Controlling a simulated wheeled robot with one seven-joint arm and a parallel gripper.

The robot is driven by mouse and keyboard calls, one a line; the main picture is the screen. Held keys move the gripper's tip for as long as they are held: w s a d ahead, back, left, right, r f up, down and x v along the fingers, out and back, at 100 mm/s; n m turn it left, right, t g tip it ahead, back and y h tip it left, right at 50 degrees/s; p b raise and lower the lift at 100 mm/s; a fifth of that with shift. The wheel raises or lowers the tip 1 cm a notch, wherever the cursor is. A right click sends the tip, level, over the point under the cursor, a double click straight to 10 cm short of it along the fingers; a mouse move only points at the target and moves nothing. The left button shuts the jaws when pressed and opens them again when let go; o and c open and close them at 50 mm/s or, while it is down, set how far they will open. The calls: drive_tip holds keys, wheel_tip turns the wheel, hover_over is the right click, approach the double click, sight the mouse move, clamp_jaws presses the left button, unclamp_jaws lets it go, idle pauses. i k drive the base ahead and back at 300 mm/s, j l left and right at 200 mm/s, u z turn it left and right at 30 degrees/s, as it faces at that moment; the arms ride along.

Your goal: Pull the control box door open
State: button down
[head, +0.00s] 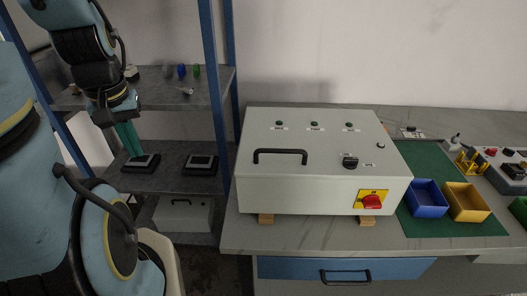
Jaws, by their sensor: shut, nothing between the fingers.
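The control box (318,190) is a large pale grey box on the workbench, right of centre. Its door (300,138) is the sloped upper panel and looks closed. A black bar handle (280,157) sits on the left part of the door. The panel also bears small indicators and a black rotary knob (350,162). A red switch on a yellow plate (371,200) is on the front side. My gripper (130,140) hangs at the upper left in front of the shelves, well left of the box. It is shut and empty, apart from the handle.
Blue (428,198) and yellow (466,202) bins stand on a green mat right of the box. A blue drawer (300,268) is below the bench top.

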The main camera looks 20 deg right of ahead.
sight(283, 143)
drive_tip(key=i+j, duration=0.1)
drive_tip(key=j, duration=0.5)
drive_tip(key=i+j+z, duration=0.1)
drive_tip(key=j, duration=0.55)
drive_tip(key=z, duration=0.4)
drive_tip(key=i+j+z, duration=0.1)
drive_tip(key=z, duration=0.25)
drive_tip(key=j+z, duration=0.1)
drive_tip(key=z, duration=0.3)
drive_tip(key=i+j+z, duration=0.1)
drive_tip(key=z, duration=0.25)
drive_tip(key=i+j+z, duration=0.1)
drive_tip(key=i+j, duration=0.05)
drive_tip(key=i, duration=0.1)
